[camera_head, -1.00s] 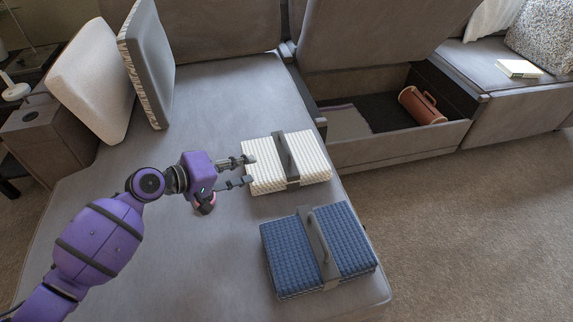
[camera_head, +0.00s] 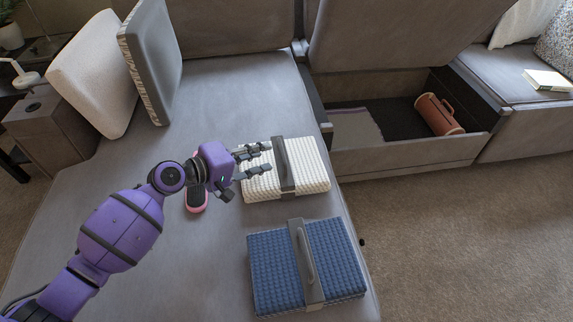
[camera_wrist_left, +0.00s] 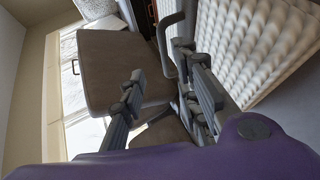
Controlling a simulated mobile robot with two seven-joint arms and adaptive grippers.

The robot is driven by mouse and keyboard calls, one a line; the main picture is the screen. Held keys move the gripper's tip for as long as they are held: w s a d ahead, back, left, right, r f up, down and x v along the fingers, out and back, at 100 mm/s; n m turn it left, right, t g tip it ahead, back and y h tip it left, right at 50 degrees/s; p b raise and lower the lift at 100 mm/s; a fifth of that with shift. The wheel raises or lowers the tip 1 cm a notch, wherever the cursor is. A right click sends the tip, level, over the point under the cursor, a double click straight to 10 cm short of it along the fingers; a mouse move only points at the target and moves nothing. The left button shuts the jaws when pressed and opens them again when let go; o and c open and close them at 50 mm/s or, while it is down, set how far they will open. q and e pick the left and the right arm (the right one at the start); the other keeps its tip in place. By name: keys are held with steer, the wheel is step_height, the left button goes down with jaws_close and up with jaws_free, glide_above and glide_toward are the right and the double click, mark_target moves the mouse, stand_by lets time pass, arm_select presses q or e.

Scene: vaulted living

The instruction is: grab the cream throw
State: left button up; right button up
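The cream throw (camera_head: 312,172) is a folded, waffle-textured bundle lying on the grey sofa seat, with a dark strap and raised handle (camera_head: 283,160) across its middle. My left gripper (camera_head: 268,160) is open, its fingers reaching over the throw's left part, close to the handle. I cannot tell whether it touches. In the left wrist view the cream throw (camera_wrist_left: 255,45) fills the right side, its handle (camera_wrist_left: 163,50) stands just beyond the fingers, and nothing is held between them. My right gripper is not in view.
A blue strapped throw (camera_head: 335,262) lies nearer on the seat (camera_head: 235,95). A dark object with a pink edge (camera_head: 196,200) lies beside my left wrist. Cushions (camera_head: 92,75) lean at the left. An open storage compartment (camera_head: 385,115) holds a red-brown cylinder (camera_head: 438,115).

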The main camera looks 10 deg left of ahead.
mark_target(281, 151)
arm_select(q)
steer(key=b+x, duration=0.1)
steer(key=x, duration=0.2)
steer(key=b+x, duration=0.1)
steer(key=x, duration=0.2)
steer(key=shift+w+d+f, duration=0.15)
steer(key=shift+f, duration=0.4)
jaws_close()
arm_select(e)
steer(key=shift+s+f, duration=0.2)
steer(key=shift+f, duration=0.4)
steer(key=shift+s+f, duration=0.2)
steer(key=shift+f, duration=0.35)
arm_select(q)
steer(key=shift+r, duration=0.15)
